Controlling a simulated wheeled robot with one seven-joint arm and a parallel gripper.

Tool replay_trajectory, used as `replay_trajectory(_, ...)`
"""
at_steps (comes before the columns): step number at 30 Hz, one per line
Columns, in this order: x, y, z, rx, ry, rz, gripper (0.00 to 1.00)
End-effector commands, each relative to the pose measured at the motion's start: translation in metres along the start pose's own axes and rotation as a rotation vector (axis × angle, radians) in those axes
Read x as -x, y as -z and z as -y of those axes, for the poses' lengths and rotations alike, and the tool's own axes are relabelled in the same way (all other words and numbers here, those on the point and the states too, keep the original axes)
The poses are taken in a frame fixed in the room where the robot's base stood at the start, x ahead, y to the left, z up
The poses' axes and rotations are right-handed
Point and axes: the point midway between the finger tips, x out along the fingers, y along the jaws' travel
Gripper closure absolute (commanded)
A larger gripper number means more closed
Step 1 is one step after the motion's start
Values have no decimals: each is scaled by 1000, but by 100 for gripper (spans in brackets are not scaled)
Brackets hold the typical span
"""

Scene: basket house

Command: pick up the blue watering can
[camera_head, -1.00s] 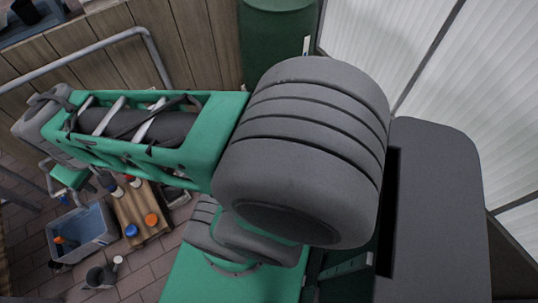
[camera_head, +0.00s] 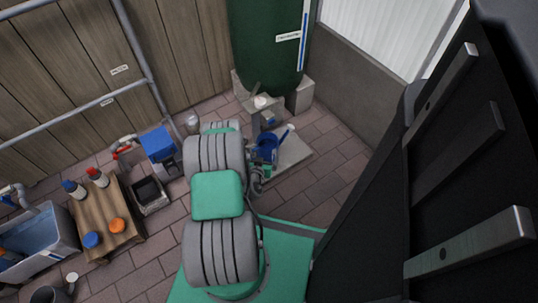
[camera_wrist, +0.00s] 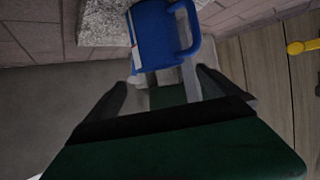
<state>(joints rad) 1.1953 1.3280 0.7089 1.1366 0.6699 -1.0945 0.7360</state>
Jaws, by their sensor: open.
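The blue watering can (camera_head: 266,141) stands on a grey slab (camera_head: 298,154) below the green tank in the head view, partly hidden by my arm. Its spout points to the upper right. In the wrist view the blue can (camera_wrist: 158,40) is at top centre, with a loop handle on its right side. My gripper (camera_wrist: 165,92) is open, with its two dark fingers apart below the can in the picture. The can appears beyond the fingertips, and I see no contact. In the head view my arm hides most of the gripper.
A large green tank (camera_head: 268,40) stands on blocks behind the can, near a wall. Brick floor lies clear right of the can.

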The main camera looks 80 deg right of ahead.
Motion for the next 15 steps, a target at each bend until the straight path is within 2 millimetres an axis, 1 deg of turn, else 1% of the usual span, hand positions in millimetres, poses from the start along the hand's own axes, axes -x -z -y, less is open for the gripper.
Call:
replay_trajectory(1, -7, -3, -3, -6, -1, -9, 0)
replay_trajectory(2, -11, -4, -4, -6, -2, -11, 0)
replay_trajectory(6, -40, -4, -4, -7, -3, -9, 0)
replay_trajectory(13, -70, -3, -2, -5, 0, -8, 0)
replay_trajectory(15, -83, -4, -2, -4, -1, -8, 0)
